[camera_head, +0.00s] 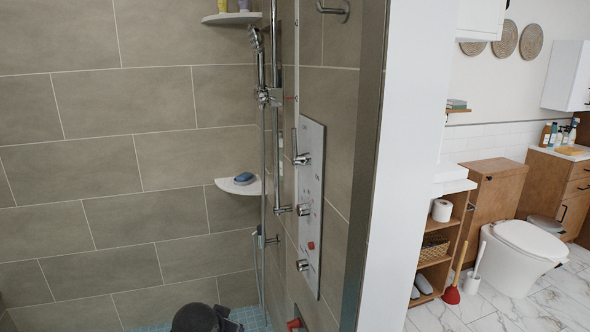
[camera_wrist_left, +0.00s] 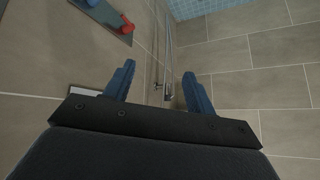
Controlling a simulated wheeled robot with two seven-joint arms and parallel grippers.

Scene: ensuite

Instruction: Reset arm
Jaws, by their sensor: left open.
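My left gripper (camera_wrist_left: 158,75) shows in the left wrist view with its two blue fingers wide apart. Nothing is between them. The shower wall and a chrome pipe show beyond the fingertips. In the head view a dark rounded part of my arm shows at the bottom edge, inside the shower; the fingers cannot be made out there. My right gripper is in neither view.
A shower panel (camera_head: 311,200) with knobs and a shower rail (camera_head: 263,170) stand close ahead. A corner shelf (camera_head: 240,187) holds a blue soap (camera_head: 244,177). A white partition edge (camera_head: 395,170) divides the shower from the toilet (camera_head: 522,245). A plunger (camera_head: 451,294) stands on the marble floor.

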